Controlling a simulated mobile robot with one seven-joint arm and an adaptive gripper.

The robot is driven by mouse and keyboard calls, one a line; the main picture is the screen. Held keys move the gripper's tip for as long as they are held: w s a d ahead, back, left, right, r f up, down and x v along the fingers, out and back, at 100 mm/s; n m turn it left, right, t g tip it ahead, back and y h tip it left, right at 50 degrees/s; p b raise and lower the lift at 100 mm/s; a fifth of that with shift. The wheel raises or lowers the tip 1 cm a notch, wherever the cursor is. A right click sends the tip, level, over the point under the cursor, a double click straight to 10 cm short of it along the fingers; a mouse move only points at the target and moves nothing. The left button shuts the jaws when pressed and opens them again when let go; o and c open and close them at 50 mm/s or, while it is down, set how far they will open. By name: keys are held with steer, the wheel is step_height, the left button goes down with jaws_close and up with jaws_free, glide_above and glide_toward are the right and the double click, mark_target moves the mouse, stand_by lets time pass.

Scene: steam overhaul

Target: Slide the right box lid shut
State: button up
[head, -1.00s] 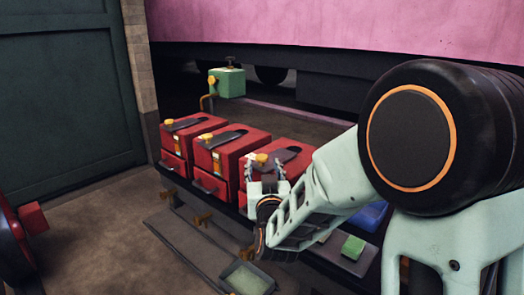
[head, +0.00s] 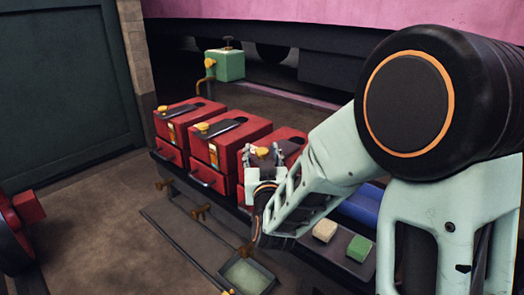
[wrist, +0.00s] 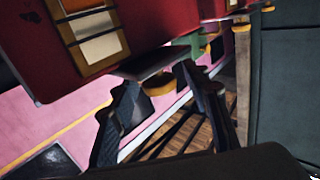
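The right red box (head: 298,136) stands on the bench, partly hidden by my arm. Its yellow lid knob (head: 263,152) shows at the front of its top, but most of the lid is hidden. My gripper (head: 263,155) is at the front of this box, with one finger on each side of the knob. In the wrist view my gripper (wrist: 160,88) looks open, with the yellow knob (wrist: 157,84) between the fingertips; I cannot tell whether they touch it. The right box (wrist: 150,25) fills the upper left there.
The middle red box (head: 228,150) and left red box (head: 180,120) stand in a row with dark lids and yellow knobs. A green box (head: 226,66) is behind. A cream block (head: 325,231) and green block (head: 359,248) lie right. A tray (head: 248,276) is below.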

mark_target(278, 142)
jaws_close()
steer(key=w+d+b, duration=0.1)
steer(key=w+d, duration=0.1)
steer(key=w+d+b, duration=0.1)
steer(key=w+b, duration=0.1)
steer(key=w, duration=0.1)
steer(key=shift+d, duration=0.4)
steer(key=shift+w+d, duration=0.15)
steer(key=shift+d+r, duration=0.1)
steer(key=shift+r, duration=0.1)
jaws_free()
steer(key=shift+w+f, duration=0.1)
steer(key=shift+w, duration=0.05)
